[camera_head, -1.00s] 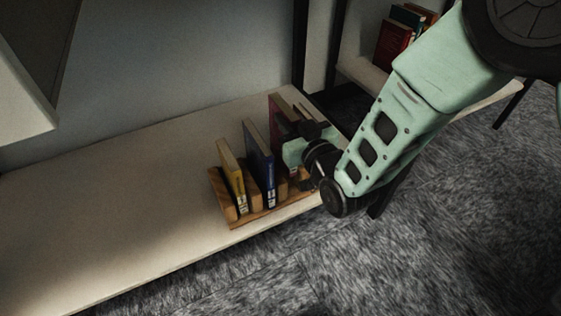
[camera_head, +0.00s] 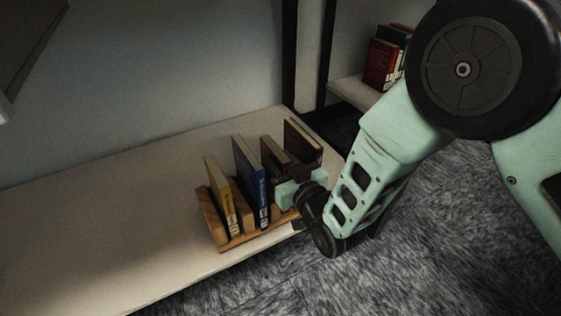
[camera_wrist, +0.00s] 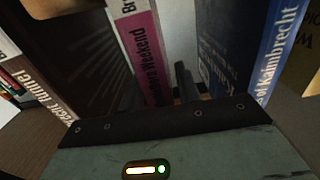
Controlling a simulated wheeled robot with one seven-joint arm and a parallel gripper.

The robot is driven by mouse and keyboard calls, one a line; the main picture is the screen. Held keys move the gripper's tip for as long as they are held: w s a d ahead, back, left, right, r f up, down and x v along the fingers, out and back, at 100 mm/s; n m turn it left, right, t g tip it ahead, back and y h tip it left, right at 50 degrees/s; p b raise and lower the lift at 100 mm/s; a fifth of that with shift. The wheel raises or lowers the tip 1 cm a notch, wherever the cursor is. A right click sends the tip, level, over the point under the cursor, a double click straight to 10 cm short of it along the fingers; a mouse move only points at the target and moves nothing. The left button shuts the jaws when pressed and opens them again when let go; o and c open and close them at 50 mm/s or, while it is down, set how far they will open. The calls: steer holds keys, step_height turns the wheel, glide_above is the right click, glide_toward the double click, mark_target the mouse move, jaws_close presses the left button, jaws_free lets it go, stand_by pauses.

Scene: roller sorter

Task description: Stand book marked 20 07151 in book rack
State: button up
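The wooden book rack (camera_head: 222,238) stands near the front edge of the pale shelf. It holds a yellow book (camera_head: 221,197) and a blue book (camera_head: 250,180), both upright. A dark reddish book (camera_head: 272,151) and a dark brown book (camera_head: 302,141) stand farther right. My gripper (camera_head: 288,187) is low in front of the dark reddish book, right of the blue one. In the wrist view, a pink spine (camera_wrist: 143,50) lies between a brown book (camera_wrist: 70,50) and the blue book (camera_wrist: 278,50). A dark finger shows beside the pink spine; the other is hidden. No 20 07151 mark is readable.
The pale shelf (camera_head: 100,225) is bare left of the rack. Dark posts (camera_head: 289,50) rise at the back right. Several red and green books (camera_head: 383,63) stand on another shelf farther right. Grey carpet lies in front.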

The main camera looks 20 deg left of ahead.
steer(key=shift+o, duration=0.3)
steer(key=shift+r, duration=0.15)
steer(key=shift+s+d+r+p, duration=0.1)
steer(key=shift+s+d+p, duration=0.05)
steer(key=shift+p, duration=0.15)
steer(key=p+v, duration=0.4)
steer(key=v, duration=0.7)
steer(key=shift+s+d, duration=0.2)
steer(key=shift+d, duration=0.05)
steer(key=d+r+m+g+h, duration=0.1)
steer(key=d+r+g+h, duration=0.35)
steer(key=r+h, duration=0.2)
steer(key=s+d+r+g+h, duration=0.3)
steer(key=s+d+r, duration=0.1)
steer(key=s+d, duration=0.3)
steer(key=s+d+r+m+g+h, duration=0.1)
steer(key=s+d+r+g+h, duration=0.2)
steer(key=s+d, duration=0.5)
steer(key=d+r+g, duration=0.1)
steer(key=d, duration=0.2)
steer(key=shift+r+h, duration=0.25)
steer(key=shift+h, duration=0.1)
